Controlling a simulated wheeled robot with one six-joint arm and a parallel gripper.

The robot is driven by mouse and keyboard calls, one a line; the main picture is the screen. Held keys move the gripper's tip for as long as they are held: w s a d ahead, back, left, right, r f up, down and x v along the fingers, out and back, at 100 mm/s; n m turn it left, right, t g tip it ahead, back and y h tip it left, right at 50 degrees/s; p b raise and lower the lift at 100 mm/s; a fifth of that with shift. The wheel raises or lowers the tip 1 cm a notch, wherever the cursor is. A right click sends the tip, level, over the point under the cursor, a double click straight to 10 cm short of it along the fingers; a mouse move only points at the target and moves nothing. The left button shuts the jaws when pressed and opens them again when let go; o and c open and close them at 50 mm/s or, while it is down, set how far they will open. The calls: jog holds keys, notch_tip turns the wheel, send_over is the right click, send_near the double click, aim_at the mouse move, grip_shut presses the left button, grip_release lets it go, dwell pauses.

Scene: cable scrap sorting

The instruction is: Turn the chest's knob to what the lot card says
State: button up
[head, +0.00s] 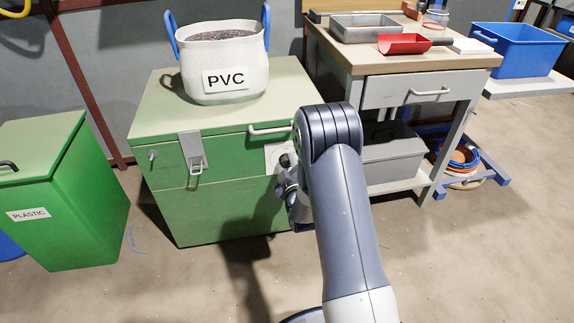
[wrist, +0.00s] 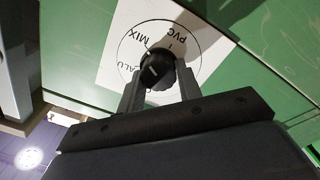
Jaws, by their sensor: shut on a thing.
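The green chest (head: 215,215) stands with its lid shut. A white dial plate (head: 273,152) is on its front at the right, partly hidden by my arm. In the wrist view the dial plate (wrist: 118,48) carries a circle with the words MIX, PVC and ALU. The black knob (wrist: 161,62) sits at the circle's middle, with a light mark on its face toward the ALU side. My gripper (wrist: 160,80) is shut on the knob, one finger on each side. In the head view my arm mostly hides the gripper.
A white PVC bag (head: 225,90) with blue handles stands on the chest lid. A latch (head: 194,155) hangs on the chest front. A green PLASTIC bin (head: 65,205) stands left, a workbench (head: 430,62) right. Floor in front is clear.

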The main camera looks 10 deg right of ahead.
jog(key=shift+c, duration=1)
jog(key=m, duration=0.5)
jog(key=shift+d+m, duration=0.1)
jog(key=shift+m, duration=0.2)
jog(key=m, duration=0.6)
jog(key=shift+d, duration=0.1)
jog(key=shift+m, duration=0.3)
jog(key=o, duration=1)
jog(key=shift+c, duration=0.2)
